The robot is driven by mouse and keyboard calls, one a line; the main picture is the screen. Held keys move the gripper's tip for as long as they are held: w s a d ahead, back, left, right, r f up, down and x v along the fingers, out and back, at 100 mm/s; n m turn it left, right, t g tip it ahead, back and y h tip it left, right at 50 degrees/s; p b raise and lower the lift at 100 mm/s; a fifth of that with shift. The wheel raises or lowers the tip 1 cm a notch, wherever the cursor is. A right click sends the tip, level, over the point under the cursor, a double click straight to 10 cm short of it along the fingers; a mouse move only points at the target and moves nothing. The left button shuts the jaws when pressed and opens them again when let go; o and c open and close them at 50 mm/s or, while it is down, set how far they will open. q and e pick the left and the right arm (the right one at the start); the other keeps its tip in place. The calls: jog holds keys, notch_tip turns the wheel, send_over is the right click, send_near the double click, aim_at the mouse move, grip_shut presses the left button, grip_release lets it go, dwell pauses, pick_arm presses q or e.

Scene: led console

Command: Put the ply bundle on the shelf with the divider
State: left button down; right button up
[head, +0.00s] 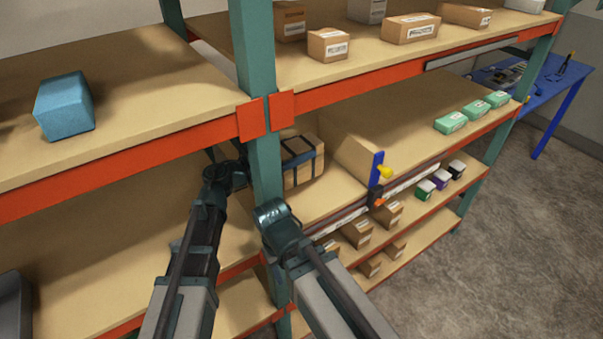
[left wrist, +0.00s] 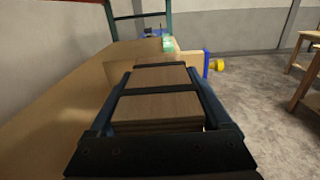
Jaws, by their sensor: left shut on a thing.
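The ply bundle (head: 303,163) is a block of brown sheets with dark straps, at the middle shelf (head: 325,190), partly hidden by a green post. My left gripper is shut on it; its fingers are mostly hidden behind the post in the head view. In the left wrist view the bundle (left wrist: 160,105) lies between the fingers of my left gripper (left wrist: 158,95). The divider (head: 345,150) is a tan upright panel with a blue front edge, just right of the bundle. I cannot tell whether the bundle touches the shelf or divider. My right gripper is not visible.
The green post (head: 262,150) stands between my left arm and the bundle. A blue box (head: 65,105) sits on the left shelf. Green boxes (head: 451,122) stand right of the divider, with bare shelf between. Small cartons (head: 357,234) fill the shelf below.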

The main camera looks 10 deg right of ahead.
pick_arm(q)
jog(key=shift+f+b, duration=2.3)
jog(key=shift+f, duration=0.55)
jog(key=shift+f, duration=0.1)
jog(key=shift+f, duration=0.15)
grip_release()
jog(key=shift+r, duration=0.35)
jog(key=v, duration=1.2)
jog(key=shift+f, duration=0.1)
